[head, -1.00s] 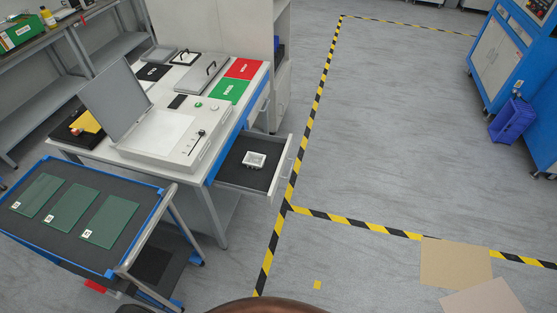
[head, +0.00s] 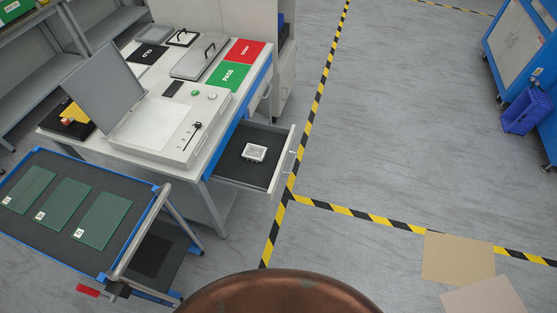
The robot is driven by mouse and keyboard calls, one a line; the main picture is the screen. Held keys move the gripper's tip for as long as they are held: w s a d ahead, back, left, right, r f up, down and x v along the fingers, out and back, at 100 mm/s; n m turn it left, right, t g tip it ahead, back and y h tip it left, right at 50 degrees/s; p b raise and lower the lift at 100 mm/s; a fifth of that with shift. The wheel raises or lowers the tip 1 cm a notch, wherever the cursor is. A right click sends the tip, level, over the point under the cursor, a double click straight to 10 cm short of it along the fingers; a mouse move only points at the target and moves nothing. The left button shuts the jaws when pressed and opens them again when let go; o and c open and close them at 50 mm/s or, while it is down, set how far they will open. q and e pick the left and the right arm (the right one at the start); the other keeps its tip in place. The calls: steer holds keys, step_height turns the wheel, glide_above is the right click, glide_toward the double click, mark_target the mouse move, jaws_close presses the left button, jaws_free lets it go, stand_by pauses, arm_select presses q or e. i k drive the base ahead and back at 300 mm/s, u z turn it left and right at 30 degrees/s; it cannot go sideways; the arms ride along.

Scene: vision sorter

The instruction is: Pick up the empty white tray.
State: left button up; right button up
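A small white square tray-like item (head: 254,152) lies in the open drawer (head: 232,167) on the right side of the workbench. Its middle looks greyish, and it is too small to tell whether it is empty. No other white tray shows clearly. Neither of my grippers is visible in the head view.
The workbench (head: 150,158) carries a device with a raised grey lid (head: 104,88), a red mat (head: 244,52) and a green mat (head: 228,76). A cart (head: 101,268) with several green plates stands at the left.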

mark_target(256, 153)
steer(key=z, duration=0.55)
steer(key=i, duration=0.95)
steer(key=u, duration=2.3)
